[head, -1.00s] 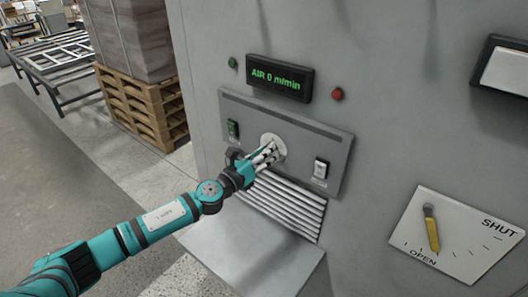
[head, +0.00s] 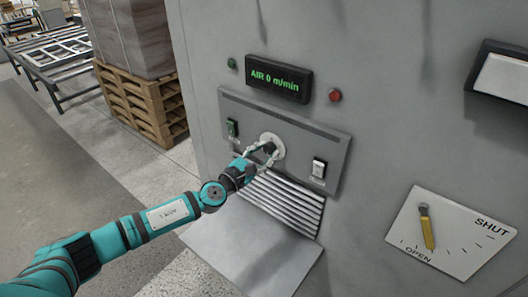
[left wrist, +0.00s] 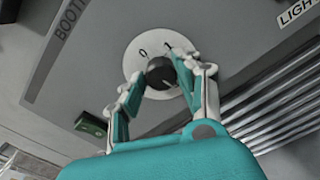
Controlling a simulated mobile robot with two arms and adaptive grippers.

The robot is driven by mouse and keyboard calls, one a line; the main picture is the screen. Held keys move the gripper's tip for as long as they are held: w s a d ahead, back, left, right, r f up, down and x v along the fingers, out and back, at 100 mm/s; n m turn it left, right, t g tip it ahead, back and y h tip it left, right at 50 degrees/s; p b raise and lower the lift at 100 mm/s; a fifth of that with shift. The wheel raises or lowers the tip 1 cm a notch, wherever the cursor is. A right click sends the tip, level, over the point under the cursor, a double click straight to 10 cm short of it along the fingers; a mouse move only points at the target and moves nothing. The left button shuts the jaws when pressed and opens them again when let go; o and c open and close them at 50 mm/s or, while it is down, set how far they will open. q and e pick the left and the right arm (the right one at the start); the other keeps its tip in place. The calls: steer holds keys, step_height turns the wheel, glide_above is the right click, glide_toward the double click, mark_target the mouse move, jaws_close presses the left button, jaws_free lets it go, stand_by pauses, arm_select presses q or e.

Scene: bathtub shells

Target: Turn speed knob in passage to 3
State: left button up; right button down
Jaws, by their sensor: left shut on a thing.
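The speed knob (left wrist: 161,73) is a dark round knob on a pale dial plate (left wrist: 133,60) marked 0 and 1 in the left wrist view; other marks are hidden or not readable. In the head view the knob (head: 268,149) sits mid-panel on the grey machine. My left gripper (head: 265,152) has its fingers around the knob, one on each side, and is shut on it; its fingers also show in the left wrist view (left wrist: 160,82). The display (head: 278,79) above reads "AIR 0 m/min". My right gripper is not in view.
A green switch (head: 232,128) and a white switch (head: 319,169) flank the knob. Slatted vents (head: 282,205) and a sloping plate (head: 250,250) lie below. A yellow lever (head: 427,228) on an OPEN/SHUT plate is at right. Pallets (head: 142,105) stand behind left.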

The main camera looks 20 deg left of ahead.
arm_select(q)
steer(key=shift+s+f+m, duration=0.1)
steer(key=shift+f+m, duration=0.1)
steer(key=shift+m, duration=0.9)
steer(key=o, duration=1.1)
steer(key=shift+r, duration=0.1)
steer(key=shift+o, duration=0.2)
steer(key=shift+s, duration=0.2)
steer(key=v, duration=1.1)
steer(key=shift+s+a, duration=0.15)
steer(key=shift+s, duration=0.1)
